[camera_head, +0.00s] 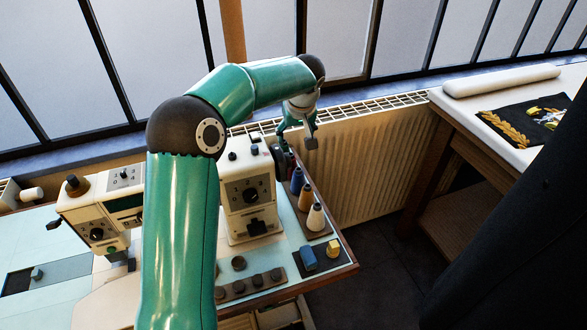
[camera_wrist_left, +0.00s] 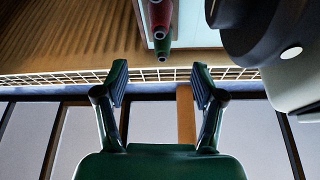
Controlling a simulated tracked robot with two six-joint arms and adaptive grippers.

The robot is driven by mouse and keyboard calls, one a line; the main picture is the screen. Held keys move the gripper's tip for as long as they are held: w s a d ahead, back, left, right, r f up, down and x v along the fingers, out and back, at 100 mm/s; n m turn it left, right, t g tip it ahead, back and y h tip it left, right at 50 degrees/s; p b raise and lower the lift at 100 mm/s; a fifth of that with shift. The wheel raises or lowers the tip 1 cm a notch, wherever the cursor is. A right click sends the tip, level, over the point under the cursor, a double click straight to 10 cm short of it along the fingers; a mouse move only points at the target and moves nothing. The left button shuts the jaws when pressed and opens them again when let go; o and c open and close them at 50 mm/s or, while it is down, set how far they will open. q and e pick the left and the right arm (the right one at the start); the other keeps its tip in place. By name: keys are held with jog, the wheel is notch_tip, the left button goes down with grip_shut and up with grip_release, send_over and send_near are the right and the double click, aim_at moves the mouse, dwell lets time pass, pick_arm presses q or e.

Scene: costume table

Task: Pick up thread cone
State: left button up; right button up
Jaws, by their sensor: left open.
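Several thread cones stand in a row along the right side of the teal-topped table: a blue cone (camera_head: 297,181), a tan cone (camera_head: 306,197) and a white cone (camera_head: 316,217), with darker ones behind, partly hidden by my gripper. My left gripper (camera_head: 296,141) is open and empty, over the far end of the row. In the left wrist view, its two fingers (camera_wrist_left: 160,84) are spread apart with nothing between them. My right gripper is not in view.
A cream sewing machine (camera_head: 249,195) stands left of the cones, close to my left arm. A tray (camera_head: 320,261) with blue and yellow pieces lies in front. A radiator (camera_head: 365,170) is behind and right. A white table (camera_head: 470,100) holds a roll and dark embroidered cloth.

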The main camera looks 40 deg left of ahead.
aim_at(291, 155)
pick_arm(q)
jog(key=p+x, duration=0.1)
jog(key=x, duration=0.8)
jog(key=shift+f, duration=0.25)
jog(key=p+x, duration=0.1)
jog(key=x, duration=0.3)
jog(key=shift+w+a+f+p, duration=0.1)
jog(key=shift+a+f+p, duration=0.15)
jog(key=shift+p, duration=0.15)
jog(key=shift+f, duration=0.3)
jog(key=c, duration=1.3)
jog(key=shift+o, duration=0.2)
jog(key=shift+r, duration=0.15)
